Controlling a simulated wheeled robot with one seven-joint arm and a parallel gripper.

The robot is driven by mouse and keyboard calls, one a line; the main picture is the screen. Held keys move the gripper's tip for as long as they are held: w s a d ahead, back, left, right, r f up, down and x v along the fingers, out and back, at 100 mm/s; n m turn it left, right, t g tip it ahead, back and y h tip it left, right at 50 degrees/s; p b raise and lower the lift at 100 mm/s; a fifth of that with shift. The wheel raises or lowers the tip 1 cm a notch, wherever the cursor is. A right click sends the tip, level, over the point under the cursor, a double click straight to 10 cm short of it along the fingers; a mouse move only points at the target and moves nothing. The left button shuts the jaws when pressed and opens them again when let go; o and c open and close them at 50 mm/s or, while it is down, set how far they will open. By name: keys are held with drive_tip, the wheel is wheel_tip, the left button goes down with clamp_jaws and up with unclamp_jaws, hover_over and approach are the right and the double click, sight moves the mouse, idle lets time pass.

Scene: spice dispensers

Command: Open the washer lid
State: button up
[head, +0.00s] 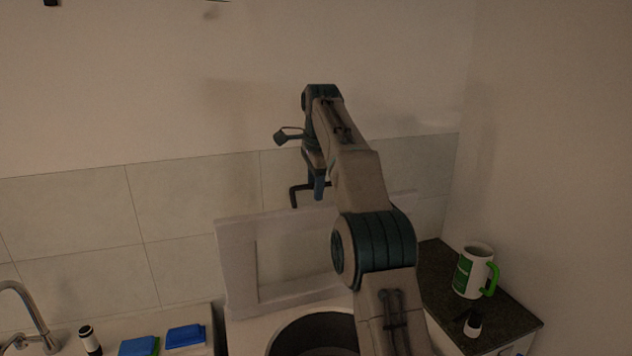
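The washer lid (237,275), a pale frame with an inset panel, stands raised nearly upright at the back of the washer, close to the tiled wall. Below it the washer's dark round opening (313,335) is uncovered; my arm hides its right side. My gripper (307,196) points down just above the lid's top edge. One dark finger stands out well to the left of its blue middle, so it looks open; the other finger is hidden by my arm. I see nothing held in it. Whether it touches the lid is unclear.
At right, a dark counter (440,270) holds a white and green mug (470,272) and a small dark-and-white bottle (473,323). At lower left are a faucet (22,295), another bottle (88,338) and blue-and-green sponges (185,337). The right wall stands close behind the counter.

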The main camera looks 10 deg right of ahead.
drive_tip(key=shift+r, duration=0.3)
